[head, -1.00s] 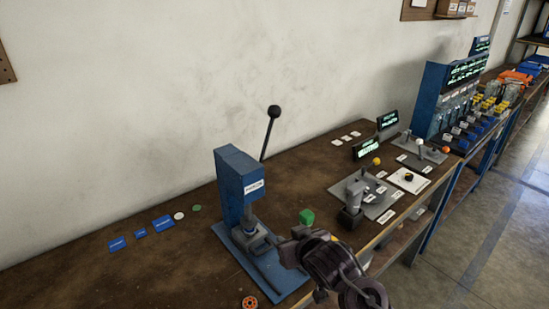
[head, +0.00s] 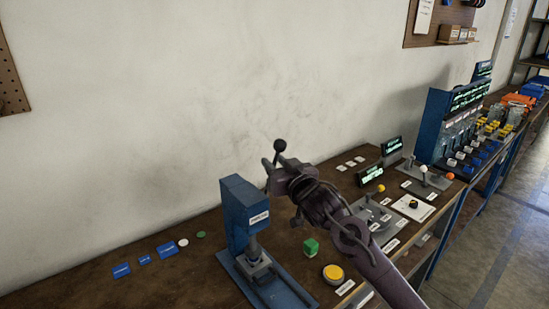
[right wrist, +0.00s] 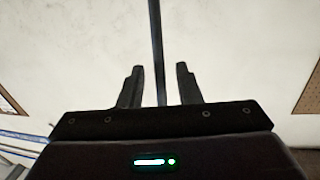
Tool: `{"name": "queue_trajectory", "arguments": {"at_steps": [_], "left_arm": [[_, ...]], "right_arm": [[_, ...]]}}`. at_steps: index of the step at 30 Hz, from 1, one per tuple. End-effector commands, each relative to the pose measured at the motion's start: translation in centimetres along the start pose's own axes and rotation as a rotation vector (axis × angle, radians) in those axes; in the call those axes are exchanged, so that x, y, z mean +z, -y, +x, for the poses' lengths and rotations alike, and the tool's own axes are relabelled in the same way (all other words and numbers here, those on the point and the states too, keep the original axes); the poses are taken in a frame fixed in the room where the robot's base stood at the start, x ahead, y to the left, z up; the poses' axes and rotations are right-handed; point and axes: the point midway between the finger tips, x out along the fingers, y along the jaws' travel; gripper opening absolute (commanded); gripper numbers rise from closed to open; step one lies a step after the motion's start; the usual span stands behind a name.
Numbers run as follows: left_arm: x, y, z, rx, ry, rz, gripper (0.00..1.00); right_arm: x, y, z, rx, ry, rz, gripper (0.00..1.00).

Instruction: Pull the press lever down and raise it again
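The blue press (head: 240,215) stands on the brown workbench. Its lever rises behind it on the right and ends in a black ball knob (head: 279,145); the lever is up. My right gripper (head: 271,172) is raised at the lever, just below the knob. In the right wrist view the dark lever rod (right wrist: 157,50) runs upright between the two fingers of the right gripper (right wrist: 159,85). Gaps show on both sides of the rod, so the fingers are open around it. My left gripper is not in view.
A green block (head: 311,247) and a yellow round button (head: 333,274) sit right of the press. Blue tags (head: 167,249) and small discs lie to its left. Control panels and a blue rack (head: 436,125) stand farther right. The wall is behind.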

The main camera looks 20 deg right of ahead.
Motion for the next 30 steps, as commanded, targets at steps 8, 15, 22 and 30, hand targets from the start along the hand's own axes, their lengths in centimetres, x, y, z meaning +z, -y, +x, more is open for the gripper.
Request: {"name": "queue_trajectory", "arguments": {"at_steps": [8,15,22,30], "left_arm": [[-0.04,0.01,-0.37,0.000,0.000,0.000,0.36],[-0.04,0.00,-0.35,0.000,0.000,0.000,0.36],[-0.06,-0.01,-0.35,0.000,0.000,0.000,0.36],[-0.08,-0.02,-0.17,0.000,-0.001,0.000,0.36]], "right_arm": [[0.00,0.02,1.04,0.000,-0.001,-0.001,0.31],[0.05,0.02,1.01,0.000,0.000,-0.001,0.18],[0.05,0.01,1.00,0.000,0.000,-0.001,0.00],[0.16,-0.03,1.04,0.000,-0.002,0.000,0.00]]}}
